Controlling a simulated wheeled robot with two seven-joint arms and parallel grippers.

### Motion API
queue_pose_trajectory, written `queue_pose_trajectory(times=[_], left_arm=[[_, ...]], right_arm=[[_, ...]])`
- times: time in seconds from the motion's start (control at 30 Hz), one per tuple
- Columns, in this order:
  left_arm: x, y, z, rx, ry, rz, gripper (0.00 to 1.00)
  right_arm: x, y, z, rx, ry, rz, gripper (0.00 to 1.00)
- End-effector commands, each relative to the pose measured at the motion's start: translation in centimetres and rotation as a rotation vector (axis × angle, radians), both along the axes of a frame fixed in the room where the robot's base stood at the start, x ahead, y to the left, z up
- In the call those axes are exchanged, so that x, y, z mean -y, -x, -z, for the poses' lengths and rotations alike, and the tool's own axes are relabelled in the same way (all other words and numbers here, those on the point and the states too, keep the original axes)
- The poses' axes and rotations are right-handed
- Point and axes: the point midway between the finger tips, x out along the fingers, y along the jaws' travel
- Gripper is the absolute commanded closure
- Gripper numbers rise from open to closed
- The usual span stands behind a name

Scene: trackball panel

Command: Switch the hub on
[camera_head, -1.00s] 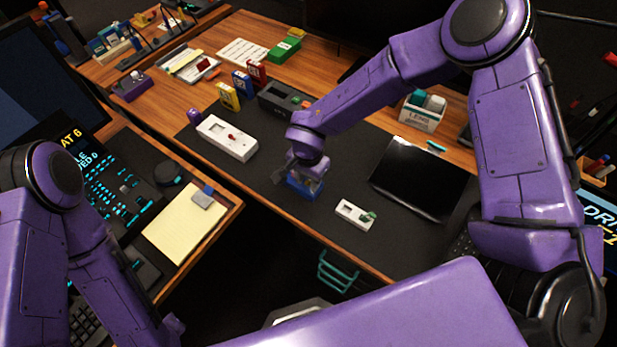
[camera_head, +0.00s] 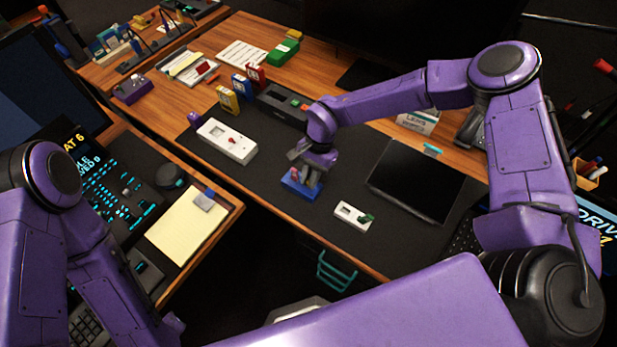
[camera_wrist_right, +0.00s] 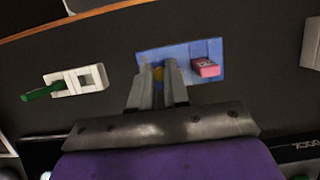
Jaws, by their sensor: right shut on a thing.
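A blue box (camera_head: 298,189) stands on the dark desk mat under my right gripper (camera_head: 306,170). In the right wrist view the blue box (camera_wrist_right: 198,49) has a pink block-shaped part (camera_wrist_right: 207,68) on its right side. My right gripper (camera_wrist_right: 160,76) points down at the box's left part, its fingers close together on a small orange-yellow piece (camera_wrist_right: 158,73), mostly hidden between them. I cannot tell from markings which device is the hub. A small white device with a green lever (camera_head: 352,216) lies to the right of the blue box. My left gripper is out of view.
A black tablet-like panel (camera_head: 415,181) lies to the right. Open mat lies left of the blue box.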

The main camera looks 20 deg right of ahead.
Motion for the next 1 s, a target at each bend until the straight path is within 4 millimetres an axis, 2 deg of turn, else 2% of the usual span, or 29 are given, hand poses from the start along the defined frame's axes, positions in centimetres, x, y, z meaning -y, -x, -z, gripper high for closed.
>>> queue_pose_trajectory(times=[0.03,0.1,0.3,0.5,0.7,1.0], left_arm=[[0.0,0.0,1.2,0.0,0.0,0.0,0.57],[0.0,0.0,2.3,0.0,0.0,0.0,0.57],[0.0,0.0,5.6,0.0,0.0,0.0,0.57],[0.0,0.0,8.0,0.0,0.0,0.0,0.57],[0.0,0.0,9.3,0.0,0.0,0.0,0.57],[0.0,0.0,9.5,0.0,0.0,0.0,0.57]], right_arm=[[0.3,-0.2,0.9,-0.026,-0.033,0.007,1.0],[0.5,-0.3,1.1,-0.061,-0.08,0.007,1.0],[0.9,-0.7,1.4,-0.152,-0.198,0.002,1.0],[1.2,-1.0,1.4,-0.22,-0.284,0.0,1.0],[1.3,-1.1,1.2,-0.257,-0.332,-0.003,1.0],[1.4,-1.1,1.0,-0.275,-0.35,-0.005,1.0]])
